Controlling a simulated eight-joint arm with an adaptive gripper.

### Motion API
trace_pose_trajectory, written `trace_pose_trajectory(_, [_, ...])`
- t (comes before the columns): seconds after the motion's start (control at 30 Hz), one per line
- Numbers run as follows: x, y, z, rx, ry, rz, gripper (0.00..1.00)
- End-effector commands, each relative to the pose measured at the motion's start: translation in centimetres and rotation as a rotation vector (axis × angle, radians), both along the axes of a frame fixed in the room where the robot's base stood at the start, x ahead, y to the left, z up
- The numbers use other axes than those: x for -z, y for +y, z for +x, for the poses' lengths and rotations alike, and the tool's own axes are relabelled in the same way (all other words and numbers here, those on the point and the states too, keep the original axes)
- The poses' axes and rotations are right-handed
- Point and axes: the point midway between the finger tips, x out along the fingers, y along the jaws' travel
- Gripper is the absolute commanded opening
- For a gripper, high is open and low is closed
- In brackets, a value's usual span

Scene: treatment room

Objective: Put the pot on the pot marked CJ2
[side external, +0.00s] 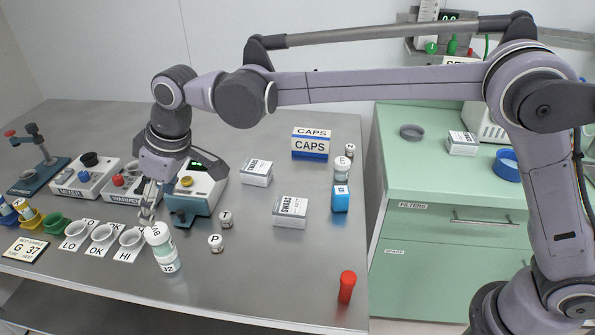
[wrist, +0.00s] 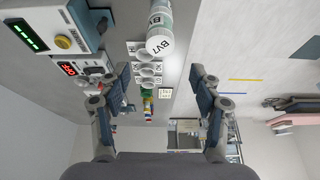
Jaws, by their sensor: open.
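A white pot with a green band (side external: 157,234) stands in the side view at the front of the steel table. The upper pot looks slightly tilted or offset; the join is too small to judge. My gripper (side external: 147,214) is beside and above the upper pot. Its two fingers (wrist: 164,88) are spread wide with nothing between them, and the lid is beyond the fingertips in the wrist view.
Small jars P (side external: 216,244) and T (side external: 226,219) stand right of the stack. Cups on LO, OK and HI cards (side external: 101,240) are at left. A device with a green display (side external: 200,190) is close behind my gripper. Swabs boxes (side external: 290,212) and a red-capped tube (side external: 346,287) are farther right.

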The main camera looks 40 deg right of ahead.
Motion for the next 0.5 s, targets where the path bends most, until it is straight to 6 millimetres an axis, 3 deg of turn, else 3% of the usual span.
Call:
trace_pose_trajectory(0.27, [-2.2, -1.2, -0.6, 0.009, -0.002, 0.001, 0.64])
trace_pose_trajectory(0.37, [-3.0, -3.3, -0.6, 0.041, -0.008, 0.006, 0.64])
trace_pose_trajectory(0.5, [-4.6, -8.8, -1.2, 0.127, -0.028, 0.019, 0.64])
